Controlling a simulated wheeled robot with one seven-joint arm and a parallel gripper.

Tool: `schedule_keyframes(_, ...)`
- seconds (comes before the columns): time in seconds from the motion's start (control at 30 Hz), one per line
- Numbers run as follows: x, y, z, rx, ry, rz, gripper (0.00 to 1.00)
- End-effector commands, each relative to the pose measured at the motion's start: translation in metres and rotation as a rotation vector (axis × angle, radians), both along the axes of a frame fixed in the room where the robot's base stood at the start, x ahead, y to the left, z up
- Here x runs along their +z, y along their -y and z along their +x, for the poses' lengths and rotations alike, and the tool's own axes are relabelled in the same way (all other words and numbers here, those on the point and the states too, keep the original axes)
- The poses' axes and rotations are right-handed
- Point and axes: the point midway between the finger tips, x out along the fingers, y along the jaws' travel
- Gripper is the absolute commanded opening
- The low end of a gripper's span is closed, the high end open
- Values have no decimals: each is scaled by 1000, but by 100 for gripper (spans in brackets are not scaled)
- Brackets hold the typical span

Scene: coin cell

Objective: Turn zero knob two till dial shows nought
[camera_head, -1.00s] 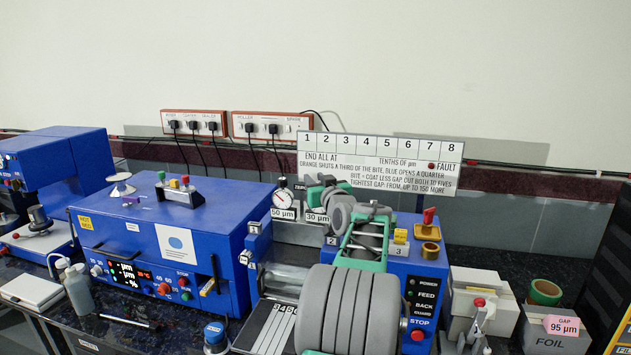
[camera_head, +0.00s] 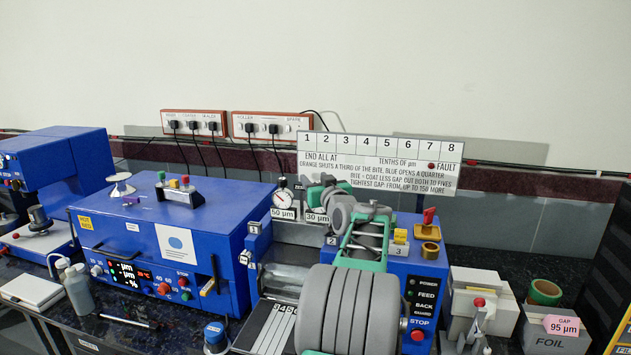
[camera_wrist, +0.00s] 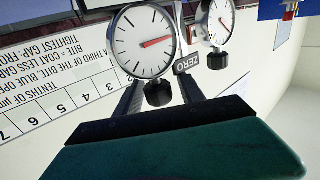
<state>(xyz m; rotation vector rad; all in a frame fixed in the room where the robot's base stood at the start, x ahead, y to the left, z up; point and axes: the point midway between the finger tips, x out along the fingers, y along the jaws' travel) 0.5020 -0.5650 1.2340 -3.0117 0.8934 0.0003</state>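A large white dial (camera_wrist: 145,41) with a red needle fills the upper middle of the wrist view. Its needle points right and slightly up. The zero mark is too small to read. A black knob (camera_wrist: 158,93) sits directly below it. My gripper (camera_wrist: 162,92) has its two dark fingers on either side of this knob, with gaps showing; it looks open. In the head view my gripper and wrist hide this dial. A second dial (camera_wrist: 215,20), with its own black knob (camera_wrist: 217,59), stands to the right; it also shows in the head view (camera_head: 283,198).
A ZERO label (camera_wrist: 186,62) lies between the dials. Cards reading 50 µm (camera_head: 283,214) and 30 µm (camera_head: 317,217) stand below them. A white instruction board (camera_head: 380,163) is behind. A blue box machine (camera_head: 120,225) stands left and a blue control panel (camera_head: 427,262) right.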

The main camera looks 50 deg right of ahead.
Motion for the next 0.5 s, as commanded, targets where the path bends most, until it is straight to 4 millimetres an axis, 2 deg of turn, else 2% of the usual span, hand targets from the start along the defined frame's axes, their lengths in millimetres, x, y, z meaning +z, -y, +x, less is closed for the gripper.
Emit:
schedule_keyframes(0.27,0,-1,-1,0,0,0,49)
schedule_keyframes(0.37,-1,-5,-10,-2,1,-2,49)
schedule_keyframes(0.5,-2,-21,-34,-4,1,-3,49)
